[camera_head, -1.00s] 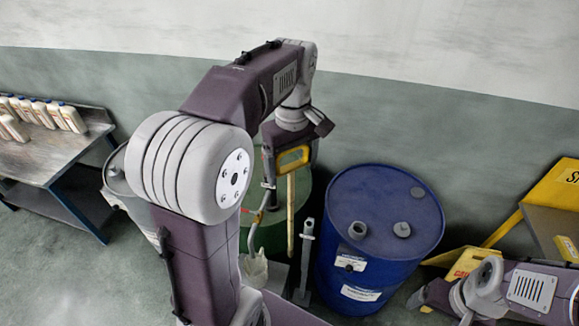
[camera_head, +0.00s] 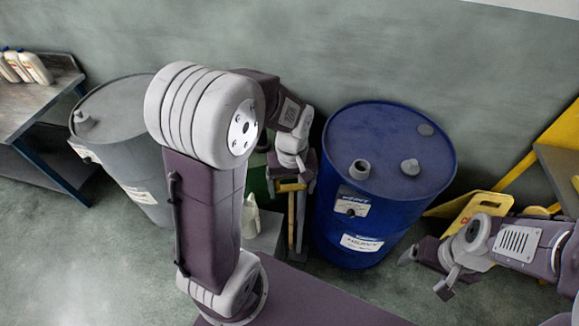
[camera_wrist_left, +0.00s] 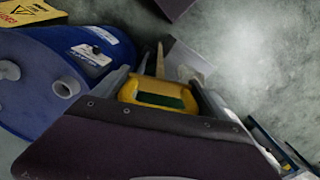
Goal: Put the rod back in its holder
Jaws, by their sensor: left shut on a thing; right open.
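The rod is a pale stick with a yellow handle (camera_head: 290,187). My left gripper (camera_head: 291,176) is shut on the handle, and the stick (camera_head: 291,220) hangs down roughly upright. In the left wrist view the yellow handle (camera_wrist_left: 158,95) sits between the fingers, with the stick pointing away. A grey upright post (camera_head: 301,215), which looks like the holder, stands close beside the stick. I cannot tell whether the stick is inside it or just in front of it. My right gripper (camera_head: 428,270) is open and empty at the lower right.
A blue drum (camera_head: 380,190) stands just right of the post. A grey drum (camera_head: 125,150) stands at the left, and a green drum is mostly hidden behind my left arm. A bench with white bottles (camera_head: 30,68) is at far left. Yellow stands (camera_head: 475,208) are at the right.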

